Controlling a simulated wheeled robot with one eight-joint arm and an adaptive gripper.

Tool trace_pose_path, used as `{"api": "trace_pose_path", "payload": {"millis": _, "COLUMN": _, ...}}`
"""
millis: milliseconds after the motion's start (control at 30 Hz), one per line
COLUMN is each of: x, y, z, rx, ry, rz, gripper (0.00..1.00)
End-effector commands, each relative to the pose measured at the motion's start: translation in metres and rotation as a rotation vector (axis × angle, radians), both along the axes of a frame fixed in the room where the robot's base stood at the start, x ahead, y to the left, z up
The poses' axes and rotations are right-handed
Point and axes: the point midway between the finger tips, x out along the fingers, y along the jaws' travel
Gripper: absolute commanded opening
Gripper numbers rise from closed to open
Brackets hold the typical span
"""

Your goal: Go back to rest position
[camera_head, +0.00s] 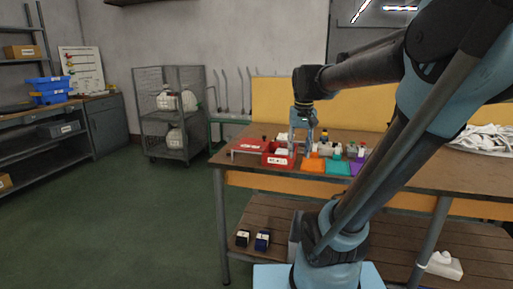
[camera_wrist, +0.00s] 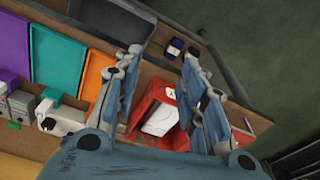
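My gripper (camera_head: 301,147) is above the workbench near its left end, pointing down by the red bin (camera_head: 270,161). In the wrist view its two fingers stand wide apart with nothing held between them (camera_wrist: 160,62). The red bin also shows in the wrist view (camera_wrist: 146,102), beyond and between the fingers. A white item (camera_wrist: 160,120), perhaps folded cloth, lies in the bin. I cannot tell whether the fingertips are inside the bin's rim.
Orange (camera_head: 313,165), teal (camera_head: 338,167) and purple trays lie right of the bin, with small bottles behind. White cloth (camera_head: 483,138) is heaped at the bench's right. A wire cage cart (camera_head: 172,112) stands left. Open green floor (camera_head: 130,215) lies left of the bench.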

Motion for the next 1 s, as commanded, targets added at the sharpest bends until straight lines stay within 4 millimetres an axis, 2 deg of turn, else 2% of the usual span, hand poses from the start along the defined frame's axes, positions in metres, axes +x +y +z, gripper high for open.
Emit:
{"api": "trace_pose_path", "payload": {"millis": 33, "x": -0.014, "y": -0.005, "z": -0.011, "rx": 0.000, "ry": -0.006, "rz": 0.001, "gripper": 0.38}}
{"api": "trace_pose_path", "payload": {"millis": 200, "x": -0.055, "y": -0.017, "z": -0.049, "rx": -0.004, "ry": -0.027, "rz": 0.008, "gripper": 0.38}}
{"api": "trace_pose_path", "payload": {"millis": 500, "x": -0.119, "y": -0.032, "z": -0.122, "rx": -0.012, "ry": -0.064, "rz": 0.021, "gripper": 0.38}}
{"api": "trace_pose_path", "payload": {"millis": 600, "x": -0.132, "y": -0.035, "z": -0.141, "rx": -0.014, "ry": -0.073, "rz": 0.024, "gripper": 0.38}}
{"api": "trace_pose_path", "payload": {"millis": 733, "x": -0.143, "y": -0.037, "z": -0.157, "rx": -0.017, "ry": -0.080, "rz": 0.028, "gripper": 0.38}}
{"api": "trace_pose_path", "payload": {"millis": 1000, "x": -0.146, "y": -0.037, "z": -0.162, "rx": -0.018, "ry": -0.083, "rz": 0.029, "gripper": 0.38}}
